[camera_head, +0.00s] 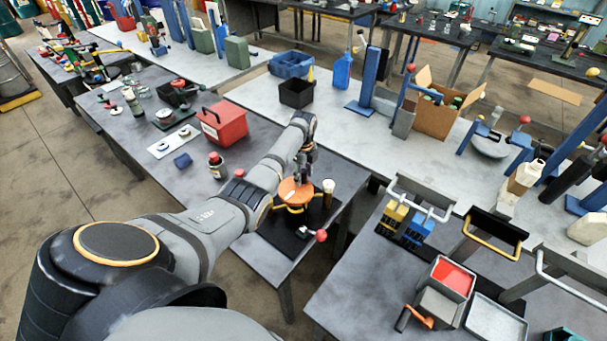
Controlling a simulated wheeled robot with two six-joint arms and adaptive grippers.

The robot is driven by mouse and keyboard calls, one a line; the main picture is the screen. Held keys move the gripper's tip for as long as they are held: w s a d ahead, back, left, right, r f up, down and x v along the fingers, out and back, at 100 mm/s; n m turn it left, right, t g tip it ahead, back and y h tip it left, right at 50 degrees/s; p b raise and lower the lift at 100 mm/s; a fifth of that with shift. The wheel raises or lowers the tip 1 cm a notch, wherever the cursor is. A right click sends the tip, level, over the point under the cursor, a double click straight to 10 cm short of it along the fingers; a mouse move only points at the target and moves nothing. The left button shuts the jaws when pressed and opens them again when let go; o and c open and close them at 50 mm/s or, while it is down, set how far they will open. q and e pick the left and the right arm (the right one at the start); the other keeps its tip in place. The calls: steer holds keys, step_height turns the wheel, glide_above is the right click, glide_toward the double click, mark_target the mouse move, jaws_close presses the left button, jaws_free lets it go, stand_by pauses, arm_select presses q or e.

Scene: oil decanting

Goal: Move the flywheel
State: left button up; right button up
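An orange round wheel (295,190), which looks like the flywheel, sits on a stand on a black base plate (281,238) near the right end of the dark grey table. A rod with a red ball knob (320,236) sticks out at its front right. My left arm reaches in from the lower left. My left gripper (303,178) points down at the wheel's far edge, very close to it. The fingers are small and dark, so I cannot tell whether they grip or touch the wheel. My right gripper is out of view.
A wooden-handled brush-like item (328,190) stands right beside the wheel. A separate table at the lower right holds a red tray (454,277) and bins.

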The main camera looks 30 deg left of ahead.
arm_select(q)
jaws_close()
